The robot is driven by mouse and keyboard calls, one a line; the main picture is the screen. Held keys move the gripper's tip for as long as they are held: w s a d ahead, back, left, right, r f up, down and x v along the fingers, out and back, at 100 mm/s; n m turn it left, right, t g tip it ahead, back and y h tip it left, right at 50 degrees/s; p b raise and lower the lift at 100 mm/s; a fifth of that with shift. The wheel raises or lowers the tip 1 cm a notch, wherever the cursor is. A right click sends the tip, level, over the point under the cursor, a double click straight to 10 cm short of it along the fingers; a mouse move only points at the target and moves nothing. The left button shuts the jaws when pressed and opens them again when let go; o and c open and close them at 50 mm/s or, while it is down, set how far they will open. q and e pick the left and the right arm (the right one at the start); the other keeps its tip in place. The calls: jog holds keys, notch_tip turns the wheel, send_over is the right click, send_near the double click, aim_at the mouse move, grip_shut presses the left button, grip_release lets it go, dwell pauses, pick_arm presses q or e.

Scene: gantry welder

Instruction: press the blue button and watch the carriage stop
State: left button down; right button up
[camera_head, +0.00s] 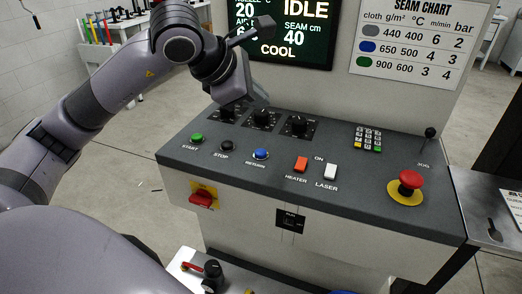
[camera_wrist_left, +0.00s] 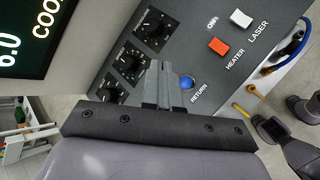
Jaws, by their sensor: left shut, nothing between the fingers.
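The blue button (camera_head: 261,154), labelled RETURN, sits on the sloped dark console (camera_head: 340,195), right of the green START and black STOP buttons. It also shows in the left wrist view (camera_wrist_left: 187,83), just right of my left gripper's fingers (camera_wrist_left: 160,75), partly behind them. In the head view my left gripper (camera_head: 236,90) hangs over the console's back left, above the dials and up-left of the blue button. Its fingers are shut and empty; the head view mostly hides them. I see no contact with the button. I cannot make out the carriage. My right gripper is out of view.
Near the blue button are the green START button (camera_head: 197,137), black STOP button (camera_head: 227,145), orange HEATER switch (camera_head: 301,164) and white LASER switch (camera_head: 330,171). A red mushroom button (camera_head: 410,181) is at right. The display (camera_head: 290,30) reads IDLE and COOL.

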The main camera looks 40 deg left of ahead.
pick_arm(q)
jog(key=b, duration=0.6)
send_over(258, 153)
notch_tip(258, 153, down, 8)
jog(key=shift+f, duration=0.1)
jog(key=shift+f+b, duration=0.3)
jog(key=shift+b, duration=0.2)
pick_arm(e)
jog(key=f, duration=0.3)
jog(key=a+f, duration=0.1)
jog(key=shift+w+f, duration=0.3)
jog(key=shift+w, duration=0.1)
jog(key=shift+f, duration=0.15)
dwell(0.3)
pick_arm(q)
jog(key=shift+f, duration=0.15)
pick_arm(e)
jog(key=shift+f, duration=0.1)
pick_arm(q)
jog(key=shift+f+b, duration=0.25)
jog(key=shift+b, duration=0.25)
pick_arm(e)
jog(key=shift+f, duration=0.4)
